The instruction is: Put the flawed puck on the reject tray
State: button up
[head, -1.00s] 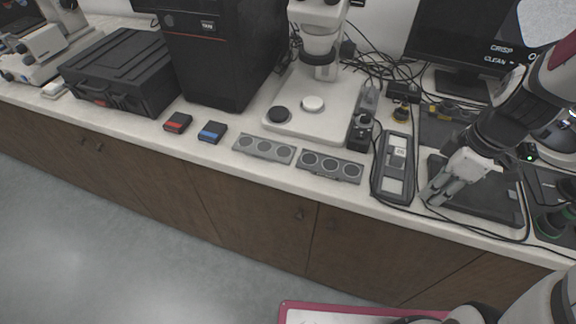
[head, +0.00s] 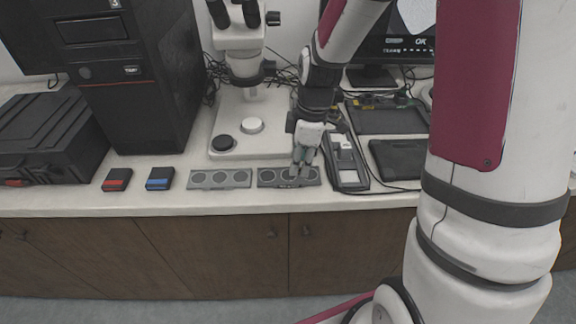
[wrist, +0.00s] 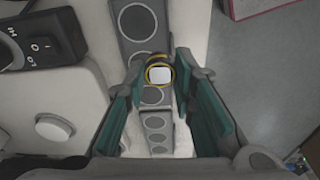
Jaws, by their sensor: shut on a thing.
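My gripper (head: 302,168) hangs over the right end of the right-hand grey tray (head: 266,184), near the counter front. In the wrist view my gripper (wrist: 160,88) has its teal fingers on both sides of a small round puck (wrist: 159,75) with a yellow rim and a pale square face. It is shut on this puck, above the tray. No flaw can be made out on it. A second grey tray (head: 195,186) lies to the left. Both trays have round wells, and no label shows which is the reject tray.
A red-topped box (head: 117,179) and a blue-topped box (head: 160,178) stand left of the trays. A grey-faced device (head: 344,160) stands close right of my gripper.

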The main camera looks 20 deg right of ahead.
aim_at(288, 175)
jog(key=w+a, duration=0.1)
jog(key=w, duration=0.1)
jog(key=shift+w+a+f, duration=0.15)
jog(key=shift+w+a, duration=0.2)
jog(key=shift+w, duration=0.05)
jog(key=shift+f, duration=1.75)
jog(key=shift+f, duration=0.1)
jog(key=o, duration=0.6)
jog(key=shift+w, duration=0.1)
jog(key=shift+o, duration=0.2)
